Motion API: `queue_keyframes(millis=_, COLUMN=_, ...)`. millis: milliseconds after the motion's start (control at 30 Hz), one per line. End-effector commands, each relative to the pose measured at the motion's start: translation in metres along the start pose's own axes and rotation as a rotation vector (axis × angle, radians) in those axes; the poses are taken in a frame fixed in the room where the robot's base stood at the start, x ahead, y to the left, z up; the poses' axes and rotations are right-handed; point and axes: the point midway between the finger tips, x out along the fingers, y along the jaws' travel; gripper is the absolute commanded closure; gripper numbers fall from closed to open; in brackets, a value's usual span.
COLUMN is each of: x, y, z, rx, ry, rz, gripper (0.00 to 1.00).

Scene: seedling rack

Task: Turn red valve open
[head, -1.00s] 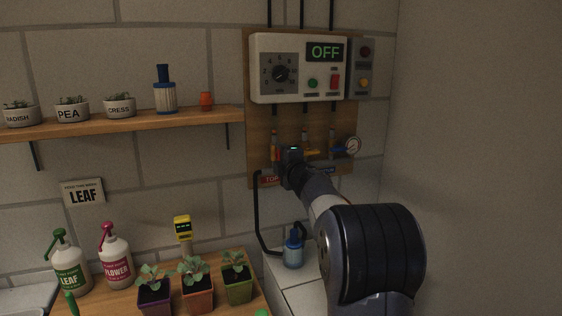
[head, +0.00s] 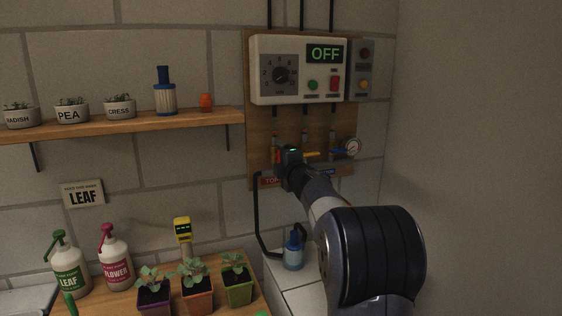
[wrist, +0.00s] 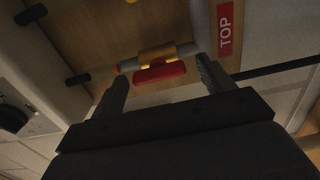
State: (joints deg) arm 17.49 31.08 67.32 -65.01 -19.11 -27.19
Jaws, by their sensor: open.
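In the wrist view the red valve handle (wrist: 158,74) sits just below its brass-yellow body (wrist: 155,56) on a pale pipe. Its long side appears to lie roughly along the pipe. My gripper (wrist: 163,70) is open, with one finger on each side of the red handle; gaps show, and I cannot tell whether either finger touches it. In the head view my gripper (head: 290,157) is at the lower left of the valve board and hides most of the red valve. A red TOP label (wrist: 226,30) is beside the right finger.
The control box (head: 298,69) above reads OFF. A blue bottle (head: 293,252) stands below.

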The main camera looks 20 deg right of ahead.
Motion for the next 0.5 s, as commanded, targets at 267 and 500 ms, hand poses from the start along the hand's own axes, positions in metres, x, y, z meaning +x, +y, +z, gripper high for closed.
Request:
queue_keyframes(millis=267, x=-0.009, y=0.001, z=0.000, rx=0.000, ry=-0.001, rz=0.002, gripper=0.24)
queue_keyframes(millis=500, x=-0.048, y=0.000, z=0.000, rx=0.001, ry=-0.002, rz=0.002, gripper=0.24)
